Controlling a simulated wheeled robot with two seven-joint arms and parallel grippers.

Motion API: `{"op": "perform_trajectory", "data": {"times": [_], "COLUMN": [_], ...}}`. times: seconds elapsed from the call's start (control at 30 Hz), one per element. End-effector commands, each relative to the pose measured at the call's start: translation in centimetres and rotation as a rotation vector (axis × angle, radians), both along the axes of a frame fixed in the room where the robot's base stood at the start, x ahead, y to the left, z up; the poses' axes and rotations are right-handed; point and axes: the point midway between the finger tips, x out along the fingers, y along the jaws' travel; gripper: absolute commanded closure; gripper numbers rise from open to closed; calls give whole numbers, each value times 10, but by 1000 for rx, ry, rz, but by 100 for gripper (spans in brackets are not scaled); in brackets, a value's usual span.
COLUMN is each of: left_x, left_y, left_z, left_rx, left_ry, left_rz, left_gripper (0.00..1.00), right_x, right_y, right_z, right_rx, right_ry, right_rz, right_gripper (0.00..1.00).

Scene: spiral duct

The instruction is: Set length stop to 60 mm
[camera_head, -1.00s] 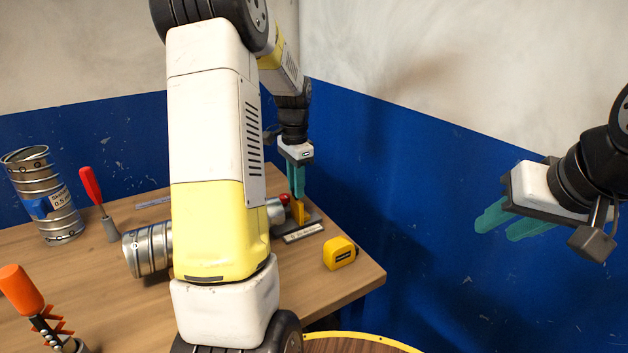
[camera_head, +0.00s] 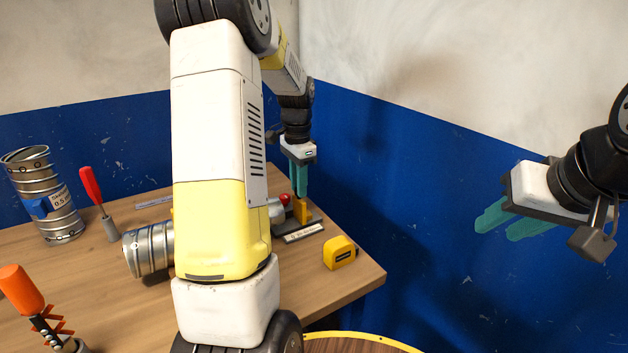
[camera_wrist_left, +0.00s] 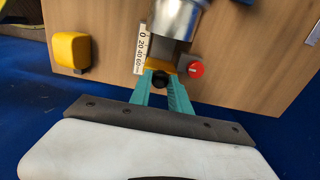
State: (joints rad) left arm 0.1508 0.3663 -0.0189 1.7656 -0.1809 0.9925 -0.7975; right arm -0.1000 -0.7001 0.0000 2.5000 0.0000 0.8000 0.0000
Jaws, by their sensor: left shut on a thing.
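My right gripper (camera_head: 508,222) is open and empty, off to the right by the blue wall.
A metal duct (camera_head: 147,251) lies on the table, partly hidden behind my left arm. A red button (camera_wrist_left: 196,70) is beside the stop. A yellow tape measure (camera_head: 339,253) is near the right table edge. An upright duct (camera_head: 47,205) and red- and orange-handled tools stand left.

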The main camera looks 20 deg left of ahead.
Motion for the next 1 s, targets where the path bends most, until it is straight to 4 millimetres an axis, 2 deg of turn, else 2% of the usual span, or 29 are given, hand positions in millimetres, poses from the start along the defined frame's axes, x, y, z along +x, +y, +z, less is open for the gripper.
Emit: {"op": "perform_trajectory", "data": {"times": [0.1, 0.33, 0.37, 0.47, 0.8, 0.87, 1.0], "left_x": [13, 15, 15, 15, 13, 13, 14], "left_y": [-10, -12, -12, -12, -11, -11, -11], "left_z": [1, 2, 2, 2, 3, 7, 28], "left_rx": [0, -1, -1, -1, 0, 0, 0], "left_ry": [-7, -11, -11, -10, -5, -5, -9], "left_rz": [-3, -2, -2, -2, -1, -1, -1], "left_gripper": [100, 100, 75, 56, 55, 55, 55], "right_x": [0, 0, 0, 0, 0, 0, 0], "right_y": [0, 0, 0, 0, 0, 0, 0], "right_z": [0, 0, 0, 0, 0, 0, 0], "right_rx": [0, 0, 0, 0, 0, 0, 0], "right_ry": [0, 0, 0, 0, 0, 0, 0], "right_rz": [0, 0, 0, 0, 0, 0, 0], "right_gripper": [64, 64, 64, 64, 64, 64, 64]}}
